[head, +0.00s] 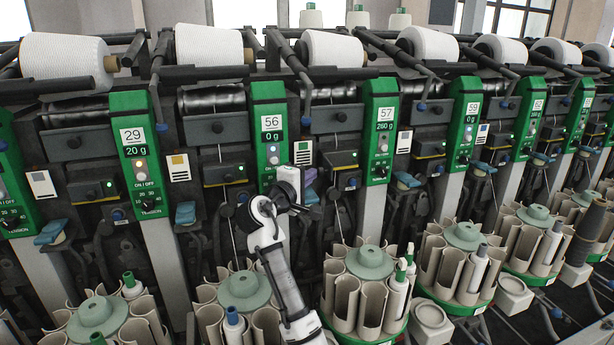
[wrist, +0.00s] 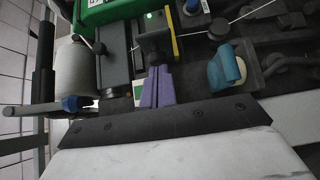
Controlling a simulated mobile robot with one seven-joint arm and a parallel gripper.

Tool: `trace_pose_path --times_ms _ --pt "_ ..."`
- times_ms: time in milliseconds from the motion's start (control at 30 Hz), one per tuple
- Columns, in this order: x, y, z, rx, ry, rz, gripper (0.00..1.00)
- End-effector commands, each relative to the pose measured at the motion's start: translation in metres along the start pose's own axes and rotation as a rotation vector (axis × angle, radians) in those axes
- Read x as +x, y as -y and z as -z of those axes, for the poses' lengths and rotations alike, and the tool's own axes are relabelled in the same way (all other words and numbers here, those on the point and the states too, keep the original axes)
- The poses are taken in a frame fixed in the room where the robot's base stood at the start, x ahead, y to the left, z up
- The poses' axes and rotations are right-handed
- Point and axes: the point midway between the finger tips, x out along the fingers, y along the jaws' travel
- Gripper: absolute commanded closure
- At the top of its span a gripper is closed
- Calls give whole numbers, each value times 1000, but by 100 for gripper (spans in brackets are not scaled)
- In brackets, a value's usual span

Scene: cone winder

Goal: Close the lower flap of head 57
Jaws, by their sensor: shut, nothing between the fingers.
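The green panel of head 57 (head: 380,130) reads 57 and 260 g. It stands right of my gripper (head: 309,175) in the head view. My gripper's two purple fingers (wrist: 158,86) lie together, shut and empty, in the wrist view. Their tips are close to a dark box with a yellow edge (wrist: 172,38) and a green light. A teal flap on a cream base (wrist: 226,68) is right of the fingers, apart from them. I cannot tell for sure whether it is the lower flap of head 57, or how far it is open.
Panel 56 (head: 269,135) is left of my wrist. A yarn package (head: 330,48) sits above, and a carousel of cream tubes (head: 367,290) below. Thin yarn (wrist: 258,13) crosses near the flap. Neighbouring heads stand close on both sides.

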Motion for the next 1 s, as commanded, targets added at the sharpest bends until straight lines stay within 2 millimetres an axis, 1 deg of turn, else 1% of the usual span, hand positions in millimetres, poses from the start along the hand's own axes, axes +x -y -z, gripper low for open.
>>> trace_pose_path --times_ms 267,367,600,867,1000 --pt "2 -1 -11 2 -88 0 100" --pt "3 -2 -18 2 -150 1 100" --pt "11 -2 -39 2 -356 0 100" --pt "24 -1 -56 0 -349 0 100" --pt "33 0 -68 1 -442 -1 100"
